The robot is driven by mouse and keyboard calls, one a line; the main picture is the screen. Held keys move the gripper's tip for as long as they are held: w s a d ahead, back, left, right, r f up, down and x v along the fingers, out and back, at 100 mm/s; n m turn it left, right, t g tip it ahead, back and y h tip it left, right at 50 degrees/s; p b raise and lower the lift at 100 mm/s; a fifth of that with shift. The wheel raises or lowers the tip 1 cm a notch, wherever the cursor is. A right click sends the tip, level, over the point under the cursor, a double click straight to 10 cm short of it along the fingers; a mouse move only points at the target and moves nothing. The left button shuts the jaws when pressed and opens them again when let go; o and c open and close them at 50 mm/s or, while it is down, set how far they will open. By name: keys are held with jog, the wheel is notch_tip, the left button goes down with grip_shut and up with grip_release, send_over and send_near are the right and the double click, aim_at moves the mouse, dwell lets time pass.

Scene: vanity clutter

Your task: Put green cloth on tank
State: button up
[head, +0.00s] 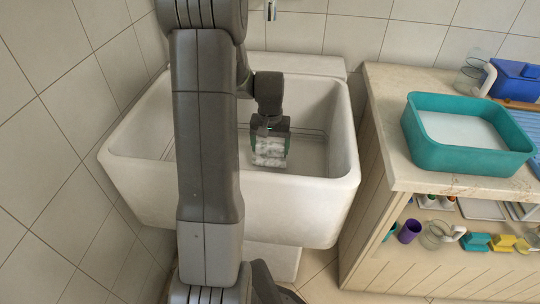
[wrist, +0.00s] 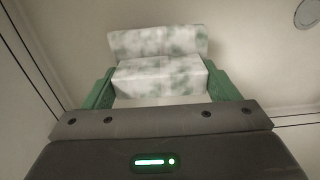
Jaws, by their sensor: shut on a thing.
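My gripper (head: 270,146) is over the basin of the large white tank (head: 235,205), near its front rim, pointing down. It is shut on a folded cloth (head: 270,158), which looks white with grey-green mottling. In the wrist view the cloth (wrist: 160,75) sits between the two green fingers of my gripper (wrist: 162,88), with its folded faces showing. How high the cloth hangs above the tank floor I cannot tell. My arm hides the left middle of the tank.
A counter stands to the right of the tank, with a teal tray (head: 470,158), a clear jar (head: 472,76) and a blue box (head: 515,80) on it. A shelf below holds a purple cup (head: 409,231) and small items. Tiled walls close the left and back.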

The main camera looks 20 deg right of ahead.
aim_at(270, 153)
jog(key=shift+f, duration=1.65)
jog(key=shift+b, duration=0.3)
jog(key=shift+f, duration=0.2)
jog(key=o, duration=1)
notch_tip(270, 153, up, 12)
jog(key=shift+r+p, duration=0.25)
jog(key=shift+p, duration=0.9)
